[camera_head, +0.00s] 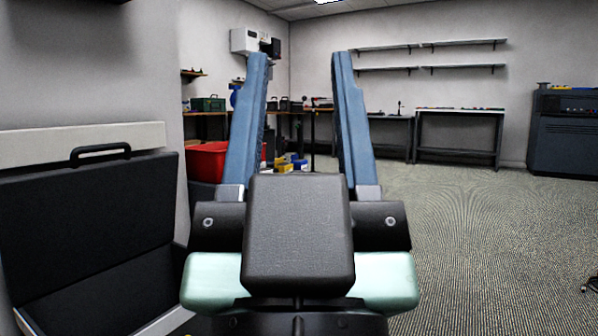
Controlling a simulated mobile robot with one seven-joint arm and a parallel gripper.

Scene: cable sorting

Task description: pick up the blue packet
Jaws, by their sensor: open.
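My gripper (299,56) is in the middle of the view, its two long blue fingers pointing up and away and spread wide apart. Nothing is between the fingers except the distant room behind. I cannot make out a blue packet for certain. A small blue item (235,96) shows at the far bench, just left of the left finger. Small blue and yellow items (299,164) sit low between the fingers, far off. Either is too small to identify, and the fingers and gripper body hide part of the far area.
An open black case (88,210) stands close at left by the wall. A red bin (206,161) is behind the left finger. Dark workbenches (459,111) line the back wall under shelves (430,45). A dark cabinet (565,135) stands at right.

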